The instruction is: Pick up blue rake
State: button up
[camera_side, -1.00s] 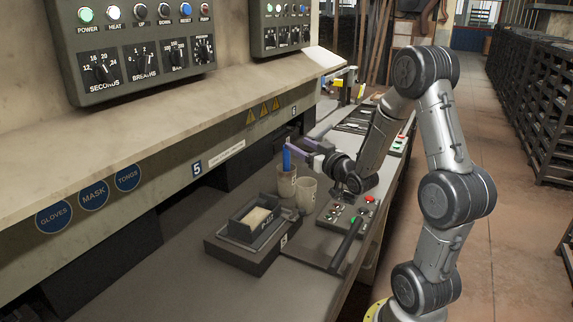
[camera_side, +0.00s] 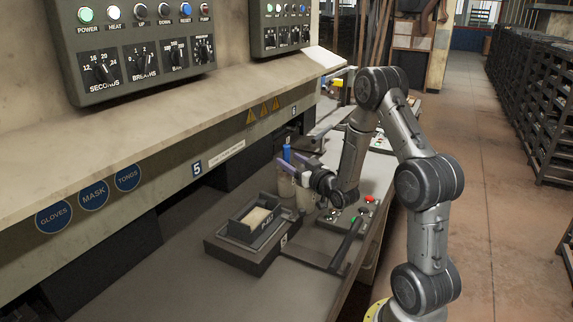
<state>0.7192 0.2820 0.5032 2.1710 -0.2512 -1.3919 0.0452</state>
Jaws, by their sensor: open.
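The blue rake (camera_side: 287,153) stands upright in the left of two pale cups, and only its upper part shows above the gripper. My gripper (camera_side: 286,168) is open beside the rake, just below its visible top, with its purple-grey fingers pointing left toward it. One finger passes in front of the left cup's (camera_side: 287,190) rim. Whether the fingers touch the rake or lie around it, I cannot tell.
A dark mould with a pale block (camera_side: 257,218) sits on a base at the front left. The second cup (camera_side: 305,197) is partly behind my wrist. A button box (camera_side: 345,213) and a black bar handle (camera_side: 346,245) are at the right. The press (camera_side: 200,150) overhangs behind.

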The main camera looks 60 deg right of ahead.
jog(key=shift+w, duration=0.1)
grip_shut()
jog(key=shift+r, duration=0.1)
dwell(0.4)
